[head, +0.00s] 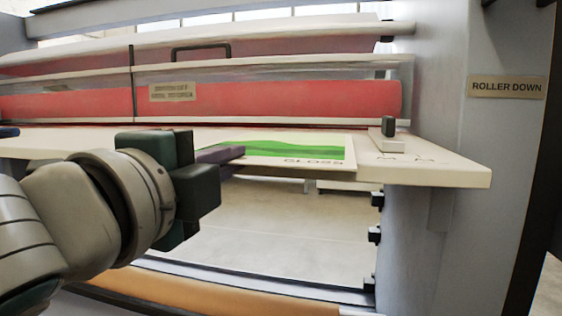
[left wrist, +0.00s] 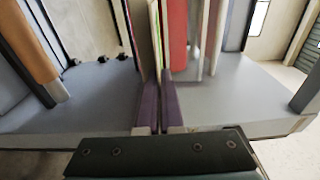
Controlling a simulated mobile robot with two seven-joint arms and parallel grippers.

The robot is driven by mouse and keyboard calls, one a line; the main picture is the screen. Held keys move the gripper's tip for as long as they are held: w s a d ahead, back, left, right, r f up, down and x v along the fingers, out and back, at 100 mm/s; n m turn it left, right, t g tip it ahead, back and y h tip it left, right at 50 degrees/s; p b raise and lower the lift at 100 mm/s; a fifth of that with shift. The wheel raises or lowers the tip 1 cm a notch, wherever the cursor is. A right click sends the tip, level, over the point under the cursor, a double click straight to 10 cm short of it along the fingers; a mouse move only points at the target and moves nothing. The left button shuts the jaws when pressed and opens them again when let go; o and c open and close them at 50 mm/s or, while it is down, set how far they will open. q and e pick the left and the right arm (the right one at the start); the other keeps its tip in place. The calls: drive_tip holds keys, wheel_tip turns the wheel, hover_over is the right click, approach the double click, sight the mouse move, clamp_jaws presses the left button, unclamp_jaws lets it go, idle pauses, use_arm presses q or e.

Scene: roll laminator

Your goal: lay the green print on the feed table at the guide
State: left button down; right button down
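The green print (head: 290,150), a pale sheet with a green wave picture and the word GLOSS, lies flat at the feed table (head: 440,175), near its front edge. The guide (head: 388,135), a small pale block with a dark knob, stands just right of the print's right edge. My left gripper (head: 222,154) is at the print's near left side, its purple fingers closed on that edge. In the left wrist view the fingers (left wrist: 158,105) are close together with the thin print edge-on between them. Whether the print touches the table is unclear. My right gripper is not in view.
Red rollers (head: 280,97) with metal bars run behind the table. A grey side frame (head: 430,100) with a ROLLER DOWN label (head: 507,87) rises at the right. An orange-tan bar (head: 200,295) runs low in front. The table right of the guide is bare.

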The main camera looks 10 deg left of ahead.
use_arm(q)
drive_tip(key=c, duration=1.5)
unclamp_jaws()
drive_tip(key=shift+f, duration=0.2)
drive_tip(key=shift+c, duration=0.2)
drive_tip(key=o, duration=0.5)
drive_tip(key=shift+c, duration=0.2)
drive_tip(key=shift+r, duration=0.1)
